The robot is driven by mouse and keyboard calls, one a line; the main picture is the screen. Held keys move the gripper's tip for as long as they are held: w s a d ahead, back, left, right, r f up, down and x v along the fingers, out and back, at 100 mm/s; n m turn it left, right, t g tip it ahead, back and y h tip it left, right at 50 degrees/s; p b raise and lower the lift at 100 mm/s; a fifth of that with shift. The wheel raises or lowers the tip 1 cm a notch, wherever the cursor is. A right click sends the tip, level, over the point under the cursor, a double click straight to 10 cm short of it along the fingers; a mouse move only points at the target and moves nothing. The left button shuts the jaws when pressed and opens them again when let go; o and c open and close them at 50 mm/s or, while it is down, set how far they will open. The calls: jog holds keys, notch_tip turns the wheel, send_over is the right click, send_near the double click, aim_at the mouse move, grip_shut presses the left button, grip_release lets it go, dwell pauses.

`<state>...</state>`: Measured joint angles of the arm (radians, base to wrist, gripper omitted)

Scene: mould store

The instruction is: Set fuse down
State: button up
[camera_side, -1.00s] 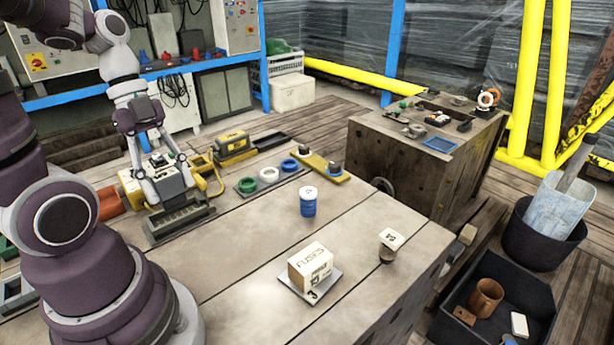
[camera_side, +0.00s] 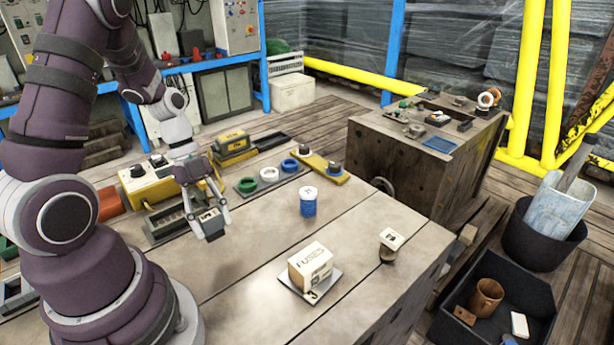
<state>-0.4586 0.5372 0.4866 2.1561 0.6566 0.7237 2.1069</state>
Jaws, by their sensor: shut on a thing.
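My gripper (camera_side: 209,212) is shut on a dark grey block with a pale label, the fuse (camera_side: 211,227). The fuse is upright between the fingertips, above the left part of the worktable (camera_side: 255,240). I cannot tell whether its underside touches the tabletop. A white box marked FUSES (camera_side: 310,266) stands on a grey plate (camera_side: 325,287) to the right and nearer the camera. A dark slotted rack (camera_side: 168,222) lies just left of the gripper, in front of a yellow unit with knobs (camera_side: 150,182).
A blue-and-white can (camera_side: 308,203) stands right of the gripper. Behind are a tray of coloured rings (camera_side: 268,178) and a yellow bar with dark knobs (camera_side: 322,169). A small labelled stamp-like object (camera_side: 390,243) stands at the right. The tabletop between gripper and FUSES box is clear.

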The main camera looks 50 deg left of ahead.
jog(key=w+a, duration=0.1)
jog(key=w, duration=0.2)
jog(key=w+a, duration=0.1)
jog(key=w, duration=0.1)
jog(key=w+a+f, duration=0.1)
jog(key=w+a, duration=0.1)
jog(key=w, duration=0.1)
jog(key=shift+w, duration=0.35)
jog(key=shift+w+a+f, duration=0.15)
jog(key=shift+f, duration=1.55)
jog(key=shift+f, duration=0.15)
jog(key=o, duration=1.1)
